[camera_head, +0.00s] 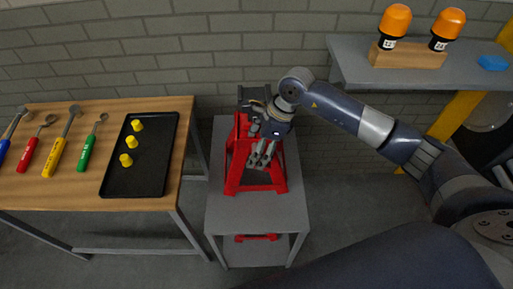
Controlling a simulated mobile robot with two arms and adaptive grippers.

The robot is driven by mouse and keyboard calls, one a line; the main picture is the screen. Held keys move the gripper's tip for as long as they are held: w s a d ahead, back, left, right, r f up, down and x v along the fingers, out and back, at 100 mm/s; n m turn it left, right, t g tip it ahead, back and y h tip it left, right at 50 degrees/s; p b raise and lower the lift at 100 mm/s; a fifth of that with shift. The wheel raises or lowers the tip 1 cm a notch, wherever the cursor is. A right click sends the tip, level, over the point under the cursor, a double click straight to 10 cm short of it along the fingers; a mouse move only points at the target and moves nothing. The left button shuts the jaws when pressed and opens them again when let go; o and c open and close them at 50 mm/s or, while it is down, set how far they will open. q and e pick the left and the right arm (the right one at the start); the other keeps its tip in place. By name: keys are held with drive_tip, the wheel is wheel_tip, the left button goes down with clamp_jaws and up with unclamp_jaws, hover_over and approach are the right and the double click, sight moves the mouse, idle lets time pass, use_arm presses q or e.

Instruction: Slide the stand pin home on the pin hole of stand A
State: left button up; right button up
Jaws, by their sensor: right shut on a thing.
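The red jack stand (236,178), with a dark top, stands on a grey bench in the middle of the head view. My right gripper (262,152) reaches in from the right and is at the front of the stand's upper part. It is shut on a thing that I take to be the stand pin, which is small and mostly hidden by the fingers. The pin hole is hidden behind the gripper, so I cannot tell whether the pin touches it. My left gripper is not in view.
The grey bench (290,215) has a lower shelf with a red part (256,238). At left, a wooden table holds several coloured-handled tools and a black tray (145,184) with yellow pieces. A grey shelf (350,60) at upper right holds two orange-capped bottles (394,22) and a blue block (492,63).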

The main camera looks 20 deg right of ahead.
drive_tip(key=shift+w, duration=0.25)
drive_tip(key=shift+w+d+b, duration=0.3)
drive_tip(key=shift+w+b, duration=0.45)
drive_tip(key=shift+w, duration=0.3)
drive_tip(key=shift+w+d+b, duration=0.35)
drive_tip(key=shift+w+b, duration=0.45)
drive_tip(key=shift+w, duration=0.3)
drive_tip(key=shift+w+d+b, duration=0.3)
drive_tip(key=shift+w+b, duration=0.45)
drive_tip(key=shift+w, duration=0.3)
drive_tip(key=o, duration=1.5)
drive_tip(key=shift+r, duration=0.1)
drive_tip(key=v, duration=1.2)
